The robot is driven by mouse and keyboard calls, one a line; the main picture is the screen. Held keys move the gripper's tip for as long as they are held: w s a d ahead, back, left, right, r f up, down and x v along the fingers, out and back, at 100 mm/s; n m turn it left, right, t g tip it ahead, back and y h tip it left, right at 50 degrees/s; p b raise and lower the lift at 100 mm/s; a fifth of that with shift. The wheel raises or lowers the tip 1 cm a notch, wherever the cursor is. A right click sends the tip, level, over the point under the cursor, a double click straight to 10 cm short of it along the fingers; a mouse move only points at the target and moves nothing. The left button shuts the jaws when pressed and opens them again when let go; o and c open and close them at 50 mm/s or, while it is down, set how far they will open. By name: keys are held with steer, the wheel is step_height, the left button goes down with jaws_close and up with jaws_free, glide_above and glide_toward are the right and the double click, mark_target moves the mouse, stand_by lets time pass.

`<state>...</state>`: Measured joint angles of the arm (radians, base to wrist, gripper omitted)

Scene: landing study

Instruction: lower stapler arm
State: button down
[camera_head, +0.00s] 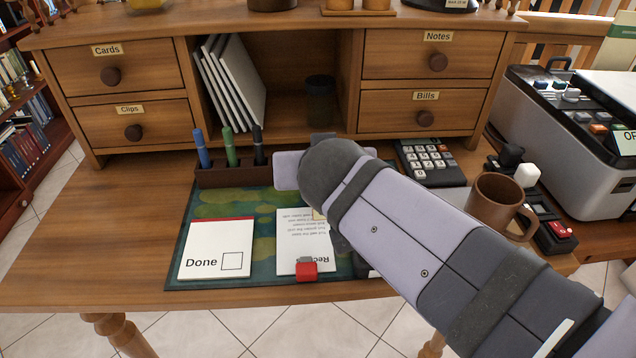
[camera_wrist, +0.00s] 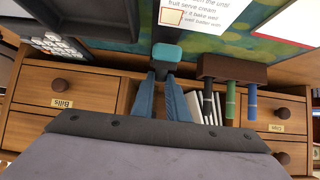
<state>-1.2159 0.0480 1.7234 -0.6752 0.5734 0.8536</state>
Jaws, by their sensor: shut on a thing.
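My gripper shows in the wrist view (camera_wrist: 164,68), its two blue-grey fingers drawn together at the tips. They are shut on a small teal-ended piece (camera_wrist: 167,52), which looks like the end of the stapler arm. A dark strip (camera_wrist: 171,22) runs on from it, beside the printed card. In the head view my forearm covers the fingers and most of what lies under them, so the stapler cannot be made out there. How far its arm is raised cannot be told.
A green patterned mat (camera_head: 240,204) holds a Done card (camera_head: 215,245) and a recipe card (camera_head: 300,235) with a red clip (camera_head: 306,271). A pen holder (camera_head: 232,176) stands behind. A calculator (camera_head: 428,160) and brown mug (camera_head: 495,205) are right. The desk's left is clear.

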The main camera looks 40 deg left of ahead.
steer(key=shift+s+d+f+t+y+b, duration=0.2)
steer(key=shift+f+t+y+b, duration=0.45)
steer(key=shift+b, duration=3)
steer(key=shift+s+d+f+t+y+b, duration=0.2)
steer(key=shift+f+t+y+b, duration=0.4)
steer(key=shift+b, duration=3.05)
steer(key=b, duration=0.3)
steer(key=c, duration=1.7)
jaws_free()
steer(key=shift+s, duration=0.1)
steer(key=shift+v, duration=3.7)
steer(key=shift+f, duration=0.1)
steer(key=shift+p, duration=0.3)
